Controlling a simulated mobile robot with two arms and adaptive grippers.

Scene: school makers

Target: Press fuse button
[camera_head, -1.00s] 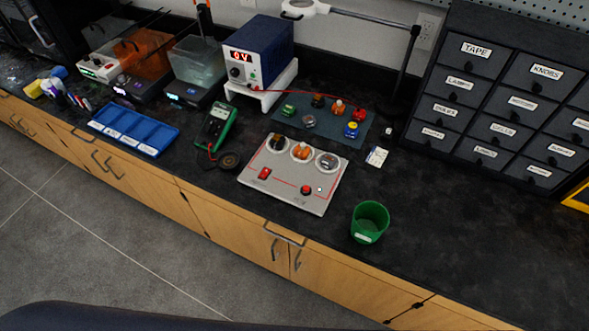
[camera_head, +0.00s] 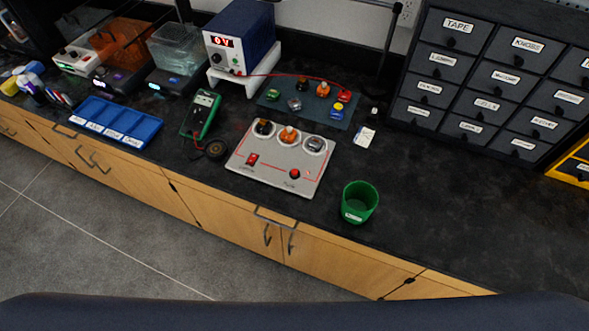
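A light grey panel (camera_head: 270,182) lies on the black worktop near its front edge, in the middle of the head view. A round red button (camera_head: 295,173) sits at its lower right, with a small label below it that I cannot read surely. A red rocker switch (camera_head: 252,159) is at its left. Along the panel's back edge stand three round parts: a dark one (camera_head: 264,128), an orange one (camera_head: 289,135) and a grey one (camera_head: 315,144). Red lines run across the panel. Neither of my grippers is in view.
A green cup (camera_head: 359,203) stands right of the panel. A multimeter (camera_head: 201,115) and a blue tray (camera_head: 115,124) lie left. A blue power supply (camera_head: 240,37) reading 0 V and a dark mat (camera_head: 306,107) with several coloured parts are behind. Labelled drawers (camera_head: 487,85) stand at back right.

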